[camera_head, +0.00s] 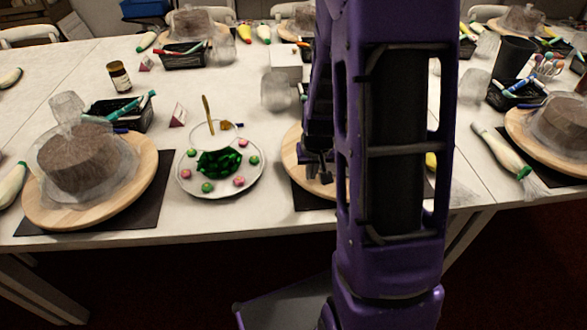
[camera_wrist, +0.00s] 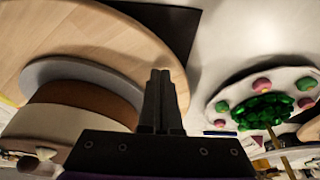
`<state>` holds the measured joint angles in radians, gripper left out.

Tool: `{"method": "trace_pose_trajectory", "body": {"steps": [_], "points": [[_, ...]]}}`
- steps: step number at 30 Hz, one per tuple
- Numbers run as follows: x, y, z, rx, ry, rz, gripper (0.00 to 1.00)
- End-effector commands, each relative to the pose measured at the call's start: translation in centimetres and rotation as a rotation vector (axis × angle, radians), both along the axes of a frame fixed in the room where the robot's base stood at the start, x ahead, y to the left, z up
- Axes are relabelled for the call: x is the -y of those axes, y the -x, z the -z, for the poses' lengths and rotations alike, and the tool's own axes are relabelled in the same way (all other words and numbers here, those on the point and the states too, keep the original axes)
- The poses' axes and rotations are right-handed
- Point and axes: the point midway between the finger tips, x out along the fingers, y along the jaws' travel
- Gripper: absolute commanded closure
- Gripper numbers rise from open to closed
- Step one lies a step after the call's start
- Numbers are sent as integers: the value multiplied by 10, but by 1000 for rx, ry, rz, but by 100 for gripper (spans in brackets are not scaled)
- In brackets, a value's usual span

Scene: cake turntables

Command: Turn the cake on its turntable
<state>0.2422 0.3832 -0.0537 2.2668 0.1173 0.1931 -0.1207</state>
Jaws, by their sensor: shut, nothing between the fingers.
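The wooden turntable (camera_head: 293,160) in the middle of the table is mostly hidden behind my purple arm in the head view. In the wrist view the turntable (camera_wrist: 75,30) fills the upper left. A round cake (camera_wrist: 85,97) with grey, brown and cream bands shows on it; the arm hides this cake in the head view. My gripper (camera_wrist: 160,76) is shut and empty, its fingertips over or beside the turntable's rim; contact cannot be told. In the head view the gripper (camera_head: 318,172) is at the turntable's left part, partly covered by the arm.
A plate (camera_head: 185,184) with green and pink pieces sits left of the turntable. Covered cakes on other turntables stand at left (camera_head: 40,208) and right (camera_head: 520,128). A white piping bag (camera_head: 497,145) lies at right. Pen trays and a small white box (camera_head: 285,65) stand behind.

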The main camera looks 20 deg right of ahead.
Motion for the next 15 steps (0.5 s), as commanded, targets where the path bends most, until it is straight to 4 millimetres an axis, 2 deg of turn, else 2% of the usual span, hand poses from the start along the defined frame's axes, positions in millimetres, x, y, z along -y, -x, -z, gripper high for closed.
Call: {"method": "trace_pose_trajectory", "body": {"steps": [5,15], "points": [[0,0,9,0,0,0,100],[5,9,9,-1,-1,1,100]]}}
